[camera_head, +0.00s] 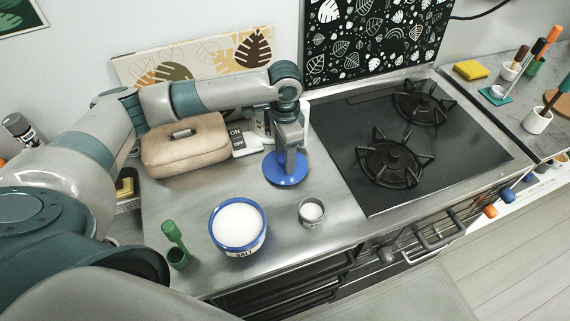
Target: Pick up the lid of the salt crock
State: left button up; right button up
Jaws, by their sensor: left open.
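The salt crock (238,243) stands uncovered on the steel counter, a white pot with a blue rim and a "SALT" label, full of white salt. Its round blue lid (285,178) lies on the counter behind and to the right of the crock. My left gripper (288,164) points down over the middle of the lid, with its jaws open. The fingers hide the lid's centre, and I cannot tell whether they touch it. My right gripper is not in view.
A small metal cup (311,212) stands right of the crock, and a green holder (178,258) with a green-handled tool on the left. A beige bag (186,148) lies behind. The black gas hob (410,150) is to the right. Bare counter surrounds the lid's front.

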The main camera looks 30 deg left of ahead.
pick_arm(q)
jog(key=shift+c, duration=0.6)
grip_shut()
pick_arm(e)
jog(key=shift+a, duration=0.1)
pick_arm(q)
jog(key=shift+r, duration=0.15)
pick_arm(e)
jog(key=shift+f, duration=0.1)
